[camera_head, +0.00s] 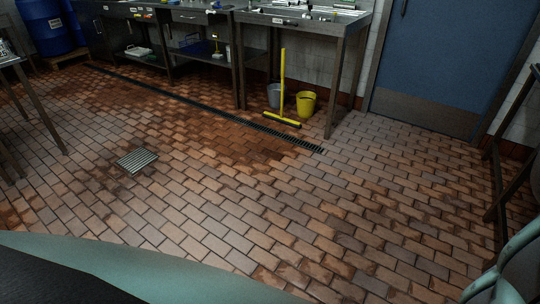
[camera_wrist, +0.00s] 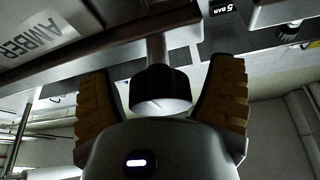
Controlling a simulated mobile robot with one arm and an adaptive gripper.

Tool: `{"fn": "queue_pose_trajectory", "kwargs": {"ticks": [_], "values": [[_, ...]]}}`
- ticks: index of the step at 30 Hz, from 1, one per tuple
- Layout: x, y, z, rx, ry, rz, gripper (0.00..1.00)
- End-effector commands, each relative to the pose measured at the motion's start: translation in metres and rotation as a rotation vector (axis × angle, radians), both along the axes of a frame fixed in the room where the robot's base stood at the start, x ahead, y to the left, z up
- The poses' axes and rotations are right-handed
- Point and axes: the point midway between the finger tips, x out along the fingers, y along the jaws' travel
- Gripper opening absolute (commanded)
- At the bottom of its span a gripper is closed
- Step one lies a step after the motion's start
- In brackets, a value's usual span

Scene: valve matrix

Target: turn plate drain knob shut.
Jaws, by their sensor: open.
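In the wrist view, a black round knob (camera_wrist: 160,90) with a pale end face sits on a metal stem that comes from above. No label on it names it, so I cannot tell whether it is the plate drain knob. My gripper (camera_wrist: 161,73) is open, with one ribbed yellow-brown finger on each side of the knob. Gaps show between the knob and both fingers. The gripper's body hides what is below the knob. My gripper is not visible in the head view.
The wrist view shows an "AMBER" label (camera_wrist: 45,35), a "5 BAR" tag (camera_wrist: 224,7) and another dark knob (camera_wrist: 288,32). In the head view, a yellow bucket (camera_head: 306,104) and squeegee (camera_head: 283,85) stand by a steel bench (camera_head: 335,75). The tiled floor (camera_head: 230,200) is mostly clear.

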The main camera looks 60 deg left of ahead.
Motion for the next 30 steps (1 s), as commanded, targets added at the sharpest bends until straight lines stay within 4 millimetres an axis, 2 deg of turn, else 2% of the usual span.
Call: {"fn": "queue_pose_trajectory", "kwargs": {"ticks": [9, 30], "values": [[0.0000, -0.0017, 0.0005, 0.001, -0.001, -0.002, 0.82], [0.0002, -0.0012, 0.0005, 0.000, 0.000, -0.001, 0.09]]}}
